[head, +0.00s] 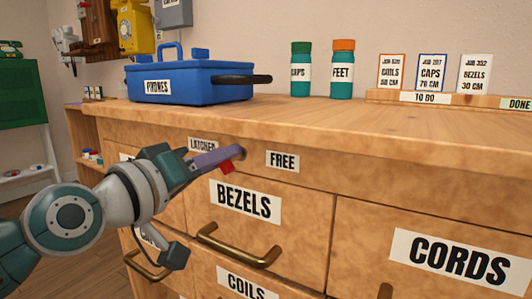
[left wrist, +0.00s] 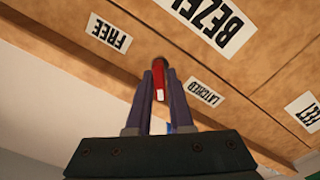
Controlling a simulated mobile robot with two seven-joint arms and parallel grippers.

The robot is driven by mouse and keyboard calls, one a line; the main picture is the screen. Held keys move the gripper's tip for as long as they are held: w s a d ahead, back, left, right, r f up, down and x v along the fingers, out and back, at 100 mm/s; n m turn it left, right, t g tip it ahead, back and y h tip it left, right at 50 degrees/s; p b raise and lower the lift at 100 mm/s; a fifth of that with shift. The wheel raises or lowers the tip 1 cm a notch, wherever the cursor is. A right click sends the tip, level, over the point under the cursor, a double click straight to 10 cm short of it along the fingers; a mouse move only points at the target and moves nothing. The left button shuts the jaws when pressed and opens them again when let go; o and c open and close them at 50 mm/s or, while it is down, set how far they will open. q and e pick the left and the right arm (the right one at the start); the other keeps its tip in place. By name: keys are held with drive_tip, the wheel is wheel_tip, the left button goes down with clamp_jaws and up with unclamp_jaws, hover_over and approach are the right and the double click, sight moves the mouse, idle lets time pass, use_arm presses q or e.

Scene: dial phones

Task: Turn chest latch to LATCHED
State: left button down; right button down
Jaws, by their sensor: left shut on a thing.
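The red chest latch (head: 227,168) is on the front rail of the wooden chest, between the LATCHED label (head: 202,145) on the left and the FREE label (head: 283,160) on the right. My left gripper (head: 222,157) is shut on it, its purple fingers partly hiding it. In the left wrist view the red latch (left wrist: 159,82) sits between the two fingers, with the FREE label (left wrist: 109,33) and LATCHED label (left wrist: 204,92) on either side. I cannot tell that it points at either label. My right gripper is out of view.
Below the rail are drawers labelled BEZELS (head: 245,201), COILS and CORDS, with brass handles (head: 238,251) sticking out. On the top stand a blue PHONES toolbox (head: 190,84), two teal bottles and a card rack (head: 430,98). The middle front of the top is clear.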

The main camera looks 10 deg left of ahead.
use_arm(q)
drive_tip(key=shift+f+n, duration=0.1)
drive_tip(key=shift+n, duration=0.4)
drive_tip(key=c, duration=0.9)
unclamp_jaws()
drive_tip(key=shift+s+a+p, duration=0.1)
drive_tip(key=shift+s+p, duration=0.2)
drive_tip(key=p+v, duration=0.2)
drive_tip(key=v, duration=0.7)
drive_tip(key=shift+s, duration=0.1)
